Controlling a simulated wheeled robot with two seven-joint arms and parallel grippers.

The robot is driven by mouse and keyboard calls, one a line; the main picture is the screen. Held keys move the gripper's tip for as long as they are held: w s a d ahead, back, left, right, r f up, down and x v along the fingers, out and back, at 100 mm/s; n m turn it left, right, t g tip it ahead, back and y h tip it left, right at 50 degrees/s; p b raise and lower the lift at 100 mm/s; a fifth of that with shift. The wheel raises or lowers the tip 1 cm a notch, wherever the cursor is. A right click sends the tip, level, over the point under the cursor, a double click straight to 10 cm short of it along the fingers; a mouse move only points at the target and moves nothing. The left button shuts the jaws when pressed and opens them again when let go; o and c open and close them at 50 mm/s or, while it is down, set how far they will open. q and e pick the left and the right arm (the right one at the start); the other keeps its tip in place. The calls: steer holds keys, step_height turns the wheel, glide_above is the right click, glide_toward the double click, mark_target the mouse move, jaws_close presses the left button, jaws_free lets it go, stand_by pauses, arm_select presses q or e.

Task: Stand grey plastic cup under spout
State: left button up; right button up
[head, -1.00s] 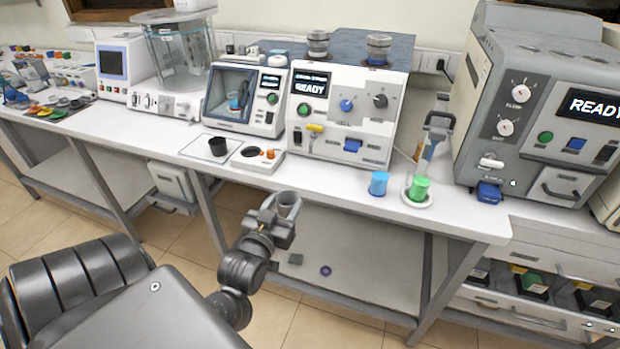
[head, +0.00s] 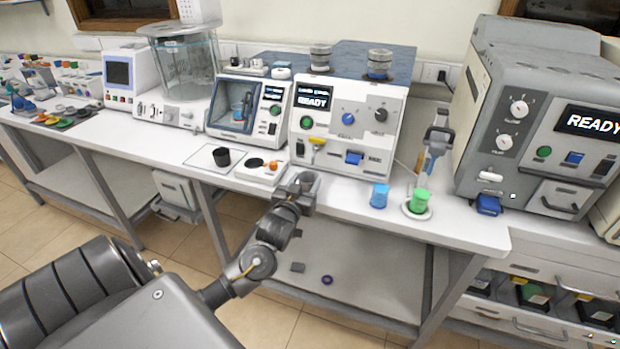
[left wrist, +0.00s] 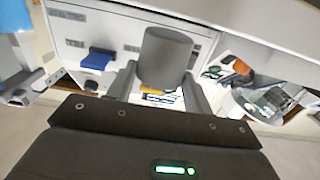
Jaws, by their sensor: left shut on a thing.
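My left gripper (head: 300,188) is shut on a grey plastic cup (head: 308,180) at the front edge of the bench. The cup also shows in the left wrist view (left wrist: 166,56), between the two fingers. In the head view, the gripper partly hides it. Behind it stands the white machine (head: 345,118) with a READY display. A yellow tap-like part (head: 318,141), possibly the spout, sticks out of its lower left front, behind and above the cup. The cup is apart from it. My right gripper is not in view.
A blue cup (head: 380,195) and a green cup (head: 419,201) stand to the right. The bench front between the pad and the blue cup is mostly clear.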

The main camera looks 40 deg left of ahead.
mark_target(311, 176)
arm_select(q)
steer(key=shift+w+a+r, duration=0.1)
steer(key=shift+w+a, duration=0.05)
steer(key=shift+w, duration=0.15)
steer(key=x, duration=0.2)
steer(key=shift+w+a+r+p, duration=0.1)
steer(key=shift+w+a+p, duration=0.05)
steer(key=shift+w+p, duration=0.25)
steer(key=shift+w+a+f, duration=0.1)
steer(key=shift+w+f, duration=0.05)
steer(key=shift+f, duration=0.3)
steer(key=shift+w+f, duration=0.15)
steer(key=shift+f, duration=0.3)
steer(key=shift+s, duration=0.15)
steer(key=shift+f, duration=0.1)
steer(key=o, duration=1)
steer(key=shift+c, duration=0.2)
